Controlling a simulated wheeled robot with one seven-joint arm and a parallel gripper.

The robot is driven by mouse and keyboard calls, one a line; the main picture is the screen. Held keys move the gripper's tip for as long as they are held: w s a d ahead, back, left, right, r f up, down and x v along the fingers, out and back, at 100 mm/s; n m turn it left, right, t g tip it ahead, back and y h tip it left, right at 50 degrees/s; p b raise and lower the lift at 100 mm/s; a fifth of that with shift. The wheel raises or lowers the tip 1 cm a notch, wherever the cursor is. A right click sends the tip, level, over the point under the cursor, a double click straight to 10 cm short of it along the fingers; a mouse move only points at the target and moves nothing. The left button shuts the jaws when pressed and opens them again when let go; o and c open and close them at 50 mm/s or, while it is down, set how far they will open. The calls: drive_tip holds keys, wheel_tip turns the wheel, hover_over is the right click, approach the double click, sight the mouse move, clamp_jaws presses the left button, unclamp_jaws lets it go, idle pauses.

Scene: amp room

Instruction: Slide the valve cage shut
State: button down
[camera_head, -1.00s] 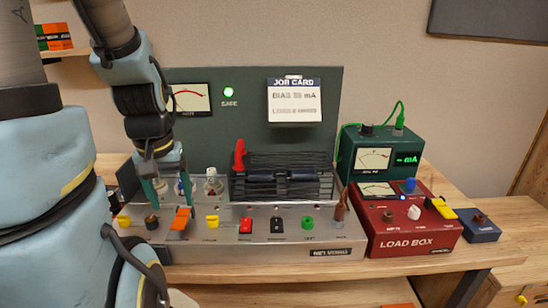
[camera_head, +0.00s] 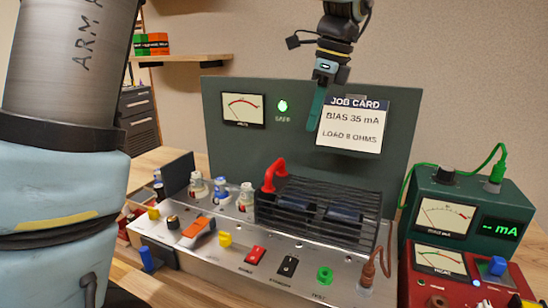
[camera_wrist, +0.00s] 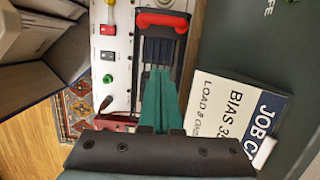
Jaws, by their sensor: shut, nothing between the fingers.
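The valve cage (camera_head: 318,215) is a black barred cage on the grey amp chassis. Its red handle (camera_head: 270,174) stands at its left end. The cage sits over dark cylinders at the right part of the chassis. Several glass valves (camera_head: 222,190) stand uncovered to its left. My gripper (camera_head: 313,116) points down above the cage, in front of the job card, shut and apart from the cage. In the wrist view its green fingers (camera_wrist: 157,75) are together and overlap the cage (camera_wrist: 150,50), with the red handle (camera_wrist: 162,20) beyond them.
The green back panel (camera_head: 230,145) with the job card (camera_head: 353,125) rises behind the cage. Switches and knobs line the chassis front (camera_head: 200,262). A green mA meter box (camera_head: 463,215) and red load box (camera_head: 408,285) stand to the right.

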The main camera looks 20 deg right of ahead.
hover_over(291, 184)
drive_tip(key=s+d, duration=0.2)
drive_tip(key=x, duration=0.3)
drive_tip(key=s+d+x, duration=0.1)
drive_tip(key=x, duration=0.2)
drive_tip(key=p+x, duration=0.1)
drive_tip(key=x, duration=0.2)
drive_tip(key=shift+s+d+f, duration=0.15)
drive_tip(key=shift+d+f, duration=0.05)
drive_tip(key=shift+f, duration=0.25)
drive_tip(key=shift+w+a+p, duration=0.35)
drive_tip(key=shift+w+a, duration=0.55)
drive_tip(key=shift+a, duration=0.05)
drive_tip(key=shift+w+a+f, duration=0.25)
drive_tip(key=shift+w+a, duration=0.15)
drive_tip(key=shift+a, duration=0.05)
drive_tip(key=w+a+p, duration=1)
drive_tip(key=w+a, duration=0.9)
drive_tip(key=a, duration=0.2)
drive_tip(key=shift+w+a+p, duration=0.2)
drive_tip(key=shift+w+p, duration=0.05)
drive_tip(key=shift+p, duration=0.05)
drive_tip(key=shift+a, duration=0.1)
